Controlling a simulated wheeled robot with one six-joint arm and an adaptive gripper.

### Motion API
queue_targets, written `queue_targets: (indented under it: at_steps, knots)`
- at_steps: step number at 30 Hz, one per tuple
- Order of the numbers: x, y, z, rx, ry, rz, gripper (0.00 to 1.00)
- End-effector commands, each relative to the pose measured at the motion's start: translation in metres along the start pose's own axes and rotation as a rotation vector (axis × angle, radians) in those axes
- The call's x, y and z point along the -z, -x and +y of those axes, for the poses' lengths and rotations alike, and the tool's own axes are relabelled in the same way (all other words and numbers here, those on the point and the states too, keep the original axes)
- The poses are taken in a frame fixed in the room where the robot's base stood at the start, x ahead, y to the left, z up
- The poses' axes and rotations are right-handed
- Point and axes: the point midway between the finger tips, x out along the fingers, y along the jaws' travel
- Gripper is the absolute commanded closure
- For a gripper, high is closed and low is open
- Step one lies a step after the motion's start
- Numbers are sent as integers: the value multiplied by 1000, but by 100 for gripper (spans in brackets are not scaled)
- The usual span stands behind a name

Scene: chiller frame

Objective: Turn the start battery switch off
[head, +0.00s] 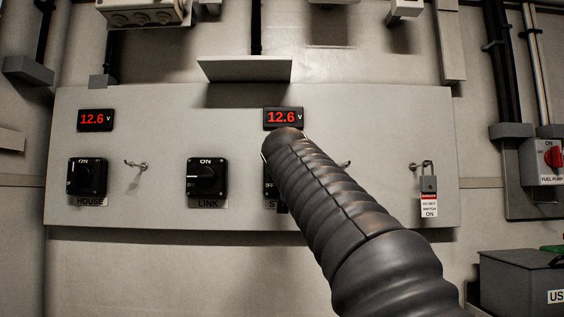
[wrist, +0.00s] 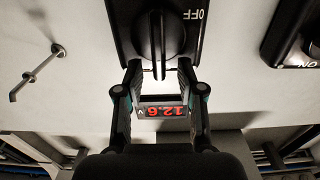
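The start battery switch is mostly hidden behind my arm in the head view; only its left edge with "OFF" (head: 268,186) and part of its label show. In the wrist view, which is upside down, the black start switch (wrist: 120,25) fills the top middle, with "OFF" at its right side. Its knob handle (wrist: 159,45) stands vertical, in line with the plate's ON end rather than OFF. My gripper (wrist: 159,68) is open, its fingertips on either side of the handle's lower end, with gaps visible. Whether either finger touches is unclear.
The HOUSE switch (head: 87,177) and LINK switch (head: 207,178) are to the left on the same panel (head: 150,125). A padlock with a tag (head: 428,186) hangs at right. A 12.6 V display (head: 283,118) sits above, under a ledge (head: 245,69).

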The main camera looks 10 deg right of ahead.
Motion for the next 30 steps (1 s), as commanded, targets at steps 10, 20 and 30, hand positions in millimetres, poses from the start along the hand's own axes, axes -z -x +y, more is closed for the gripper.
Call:
queue_targets:
  at_steps: [10,20,30]
  knots:
    - [0,-8,0,0,-1,0,61]
    - [0,-8,0,0,-1,0,100]
    - [0,-8,-2,2,38,0,100]
